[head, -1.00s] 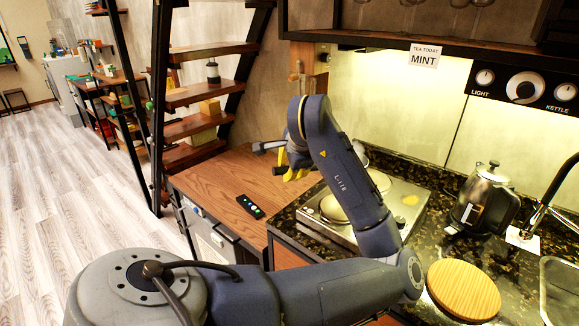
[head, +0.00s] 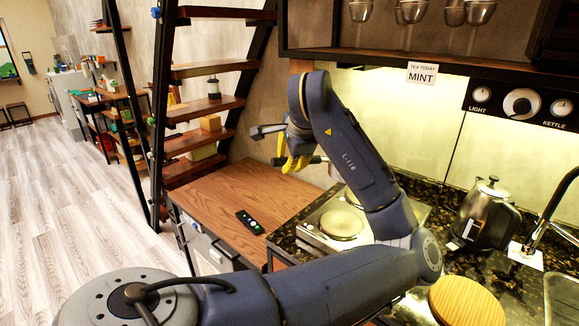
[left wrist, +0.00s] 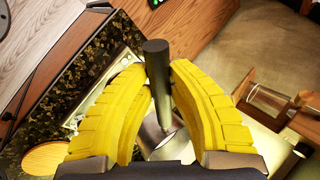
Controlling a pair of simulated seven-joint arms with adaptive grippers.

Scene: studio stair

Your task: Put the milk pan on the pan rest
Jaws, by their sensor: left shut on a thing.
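My left gripper (head: 297,163) is shut on the dark handle of the milk pan and holds it in the air near the back edge of the wooden worktop, left of the hob. In the left wrist view the handle (left wrist: 158,75) stands between the yellow fingers (left wrist: 158,68), with part of a shiny metal body (left wrist: 163,143) behind them. In the head view the pan's body is mostly hidden by my arm. A round wooden disc (head: 470,301), possibly the pan rest, lies on the dark counter at the lower right. My right gripper is out of view.
The hob (head: 312,240) has bare plates (head: 342,222) in view, partly behind my arm. A kettle (head: 485,213) and tap (head: 553,208) stand at the right. A small remote-like device (head: 250,221) lies on the wooden worktop (head: 225,195). Open stairs rise behind.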

